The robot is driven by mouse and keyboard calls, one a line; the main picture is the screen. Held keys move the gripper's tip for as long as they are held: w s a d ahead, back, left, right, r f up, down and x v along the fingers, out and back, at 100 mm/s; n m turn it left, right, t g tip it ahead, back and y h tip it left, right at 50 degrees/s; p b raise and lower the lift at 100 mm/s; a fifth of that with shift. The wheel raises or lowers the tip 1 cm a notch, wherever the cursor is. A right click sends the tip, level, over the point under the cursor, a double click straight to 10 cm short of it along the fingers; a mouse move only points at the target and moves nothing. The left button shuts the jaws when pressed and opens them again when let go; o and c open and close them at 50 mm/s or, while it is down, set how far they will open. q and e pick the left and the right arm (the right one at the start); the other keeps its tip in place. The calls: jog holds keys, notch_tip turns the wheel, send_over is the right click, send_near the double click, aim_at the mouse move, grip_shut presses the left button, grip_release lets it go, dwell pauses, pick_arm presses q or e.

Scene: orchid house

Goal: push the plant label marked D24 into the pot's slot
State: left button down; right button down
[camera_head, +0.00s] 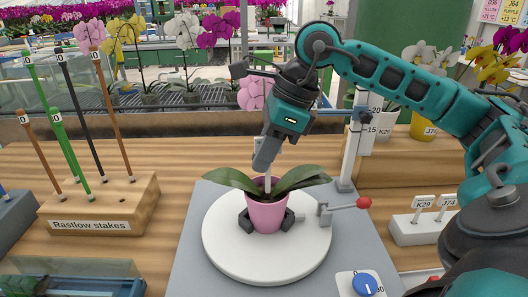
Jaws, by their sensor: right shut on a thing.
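A pink pot (266,210) with broad green leaves (302,178) stands on a round white turntable (230,254), between dark clamp blocks (246,222). My right gripper (265,164) points down over the pot's middle and is shut on a narrow white plant label (267,184). The label is roughly upright at the pot's rim, between the leaves. Its marking cannot be read, and the slot is hidden, so I cannot tell how deep the label sits. My left gripper is not in view.
A wooden stand (98,208) with coloured stakes is at the left. A height gauge (350,150) stands behind the turntable, and a red-knobbed lever (344,206) sits at its right. A white rack (420,228) holds labels K29 and J74. A blue dial (365,285) is in front.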

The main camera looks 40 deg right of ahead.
pick_arm(q)
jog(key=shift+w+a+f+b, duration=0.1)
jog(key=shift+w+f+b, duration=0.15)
jog(key=shift+b, duration=0.1)
pick_arm(e)
jog(key=shift+f, duration=0.4)
